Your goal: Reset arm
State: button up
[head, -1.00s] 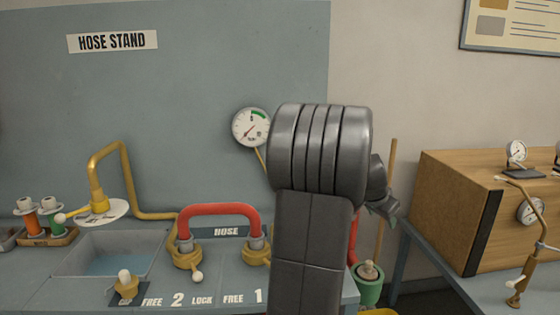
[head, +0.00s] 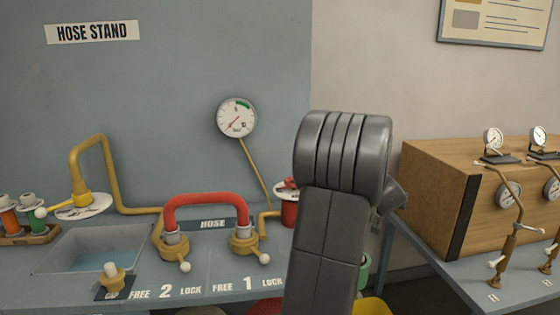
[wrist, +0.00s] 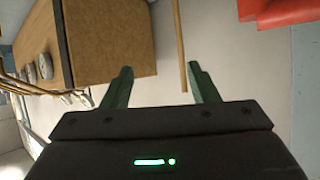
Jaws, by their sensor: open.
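My arm stands in front of the hose stand in the head view, its grey links covering the right end of the bench. My gripper (wrist: 160,88) shows in the wrist view with its two green fingers spread apart and nothing between them. In the head view the gripper is hidden behind my arm. The wrist view is turned on its side, with the wooden cabinet (wrist: 110,40) at upper left and a thin wooden pole (wrist: 180,45) beyond the fingers.
The bench holds a red hose (head: 205,199) joined to two brass fittings, a sink (head: 90,250) and a brass tap (head: 75,165). A gauge (head: 237,117) is on the wall. The wooden cabinet (head: 425,195) with gauges stands on the right table. A yellow object (head: 372,306) is low beside my arm.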

jog(key=shift+f+n+t+y, duration=0.35)
jog(key=shift+n+t+y, duration=0.15)
jog(key=shift+n, duration=0.4)
